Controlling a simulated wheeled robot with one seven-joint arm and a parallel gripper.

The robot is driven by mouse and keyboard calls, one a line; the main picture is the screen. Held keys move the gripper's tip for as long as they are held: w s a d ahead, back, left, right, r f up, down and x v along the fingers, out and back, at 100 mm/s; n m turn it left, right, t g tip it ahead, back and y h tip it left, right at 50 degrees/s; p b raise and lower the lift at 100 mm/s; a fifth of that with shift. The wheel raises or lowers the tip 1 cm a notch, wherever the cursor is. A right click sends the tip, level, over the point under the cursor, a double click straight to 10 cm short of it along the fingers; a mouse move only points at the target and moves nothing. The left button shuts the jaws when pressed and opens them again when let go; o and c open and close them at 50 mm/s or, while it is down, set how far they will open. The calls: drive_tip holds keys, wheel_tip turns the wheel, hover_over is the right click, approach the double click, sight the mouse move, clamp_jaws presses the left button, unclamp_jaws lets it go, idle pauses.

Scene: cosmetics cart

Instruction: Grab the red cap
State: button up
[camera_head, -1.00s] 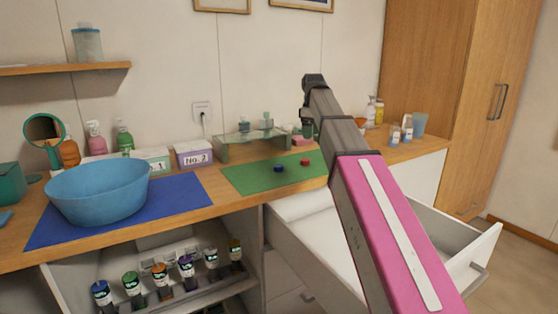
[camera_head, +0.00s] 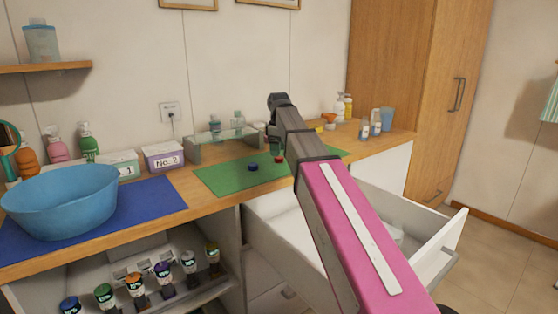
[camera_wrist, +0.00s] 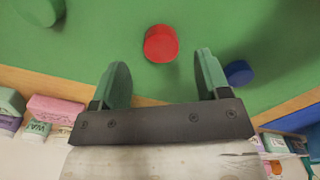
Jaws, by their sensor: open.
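The red cap (camera_wrist: 160,44) lies on the green mat (camera_wrist: 100,40) in the wrist view, beyond and roughly between my gripper's two fingertips. In the head view the red cap (camera_head: 279,159) sits on the green mat (camera_head: 225,182), close to my arm. My gripper (camera_wrist: 160,68) is open, with green fingers apart and nothing between them. In the head view my arm hides the fingers. A blue cap (camera_wrist: 239,72) lies just right of the right finger; it also shows in the head view (camera_head: 253,167), left of the red cap.
A green round object (camera_wrist: 40,10) lies at the mat's upper left in the wrist view. A small glass shelf (camera_head: 222,134) with bottles stands behind the mat. A white drawer (camera_head: 440,245) is open below the counter. A blue basin (camera_head: 60,205) stands at left.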

sight(279, 159)
wheel_tip(279, 159, down, 3)
drive_tip(key=shift+s+f, duration=0.1)
drive_tip(key=shift+s, duration=0.05)
drive_tip(key=c, duration=1)
